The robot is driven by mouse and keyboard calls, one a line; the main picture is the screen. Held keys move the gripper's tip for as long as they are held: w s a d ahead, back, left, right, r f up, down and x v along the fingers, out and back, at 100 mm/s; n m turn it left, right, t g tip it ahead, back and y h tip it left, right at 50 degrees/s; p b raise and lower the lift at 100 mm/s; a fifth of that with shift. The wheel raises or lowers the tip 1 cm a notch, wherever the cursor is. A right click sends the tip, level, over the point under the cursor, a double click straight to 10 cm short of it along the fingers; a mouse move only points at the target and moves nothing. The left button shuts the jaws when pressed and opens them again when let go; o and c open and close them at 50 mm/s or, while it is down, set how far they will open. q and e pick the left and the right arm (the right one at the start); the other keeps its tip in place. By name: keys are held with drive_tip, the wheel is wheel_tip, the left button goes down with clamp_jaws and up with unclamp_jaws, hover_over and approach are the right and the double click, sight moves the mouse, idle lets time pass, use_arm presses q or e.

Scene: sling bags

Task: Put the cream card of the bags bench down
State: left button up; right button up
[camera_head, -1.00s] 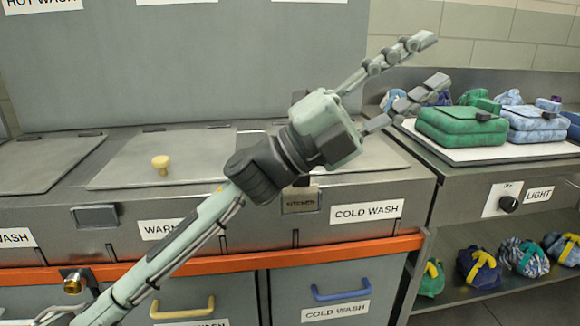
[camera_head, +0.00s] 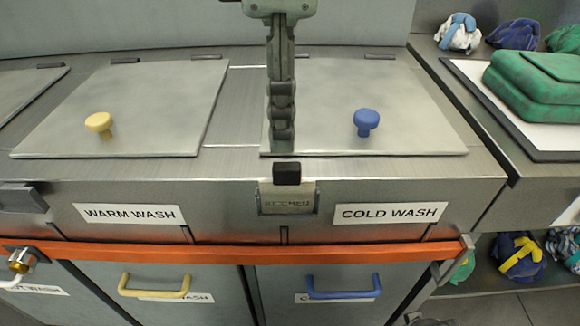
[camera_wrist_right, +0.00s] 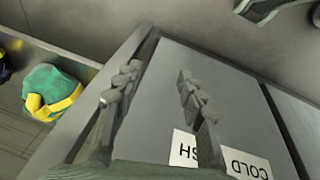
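A small cream card (camera_head: 287,203) with faint dark lettering stands in a dark metal holder on the steel front between the WARM WASH and COLD WASH labels. A black tab (camera_head: 287,174) stands at its top edge. My left gripper (camera_head: 282,138) points down just above and behind the tab, with a small gap showing. Its fingers are seen edge-on, one hiding the other, so their opening is unclear. My right gripper (camera_wrist_right: 158,75) has its two fingers apart with nothing between them, in front of the panel with the COLD WASH label (camera_wrist_right: 220,158).
Steel lids with a yellow knob (camera_head: 99,122) and a blue knob (camera_head: 366,120) flank the left gripper. An orange rail (camera_head: 230,254) runs below. The bench at right bears a white board (camera_head: 480,85) with a green bag (camera_head: 535,90); more bags sit on the shelf below.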

sight(286, 165)
use_arm(q)
drive_tip(key=f, duration=0.4)
drive_tip(key=s+f, duration=0.1)
drive_tip(key=f, duration=0.2)
drive_tip(key=shift+d+p, duration=0.15)
drive_tip(key=shift+p, duration=0.25)
use_arm(e)
drive_tip(key=shift+s+a+f, duration=0.1)
drive_tip(key=shift+s+f, duration=0.1)
drive_tip(key=shift+f, duration=0.35)
drive_tip(key=shift+s+f, duration=0.2)
drive_tip(key=shift+f, duration=0.3)
use_arm(q)
drive_tip(key=shift+w, duration=0.1)
drive_tip(key=shift+c, duration=0.4)
clamp_jaws()
